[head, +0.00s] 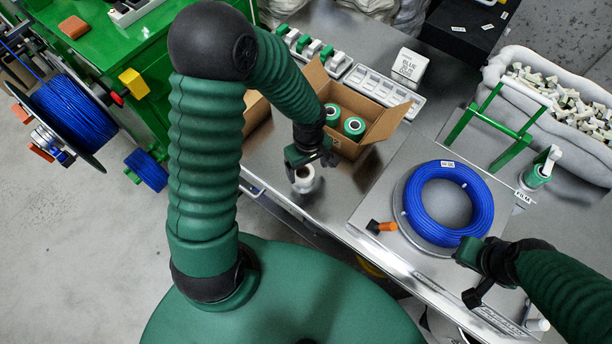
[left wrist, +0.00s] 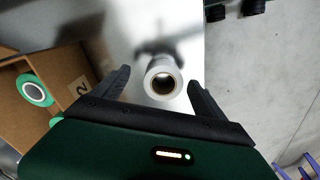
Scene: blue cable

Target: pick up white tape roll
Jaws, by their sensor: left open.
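The white tape roll (head: 304,182) stands on end on the metal table near its front edge, its dark core hole facing up. My left gripper (head: 311,162) is open just above it and hides part of it in the head view. In the left wrist view the roll (left wrist: 162,67) shows between the two spread fingers of my left gripper (left wrist: 160,78), with clear space on both sides; nothing is held. My right gripper (head: 474,276) is at the lower right, beside the blue cable coil; its jaw opening is unclear.
An open cardboard box (head: 377,132) with green tape rolls stands just behind the white roll. Bare tabletop lies between box and board.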

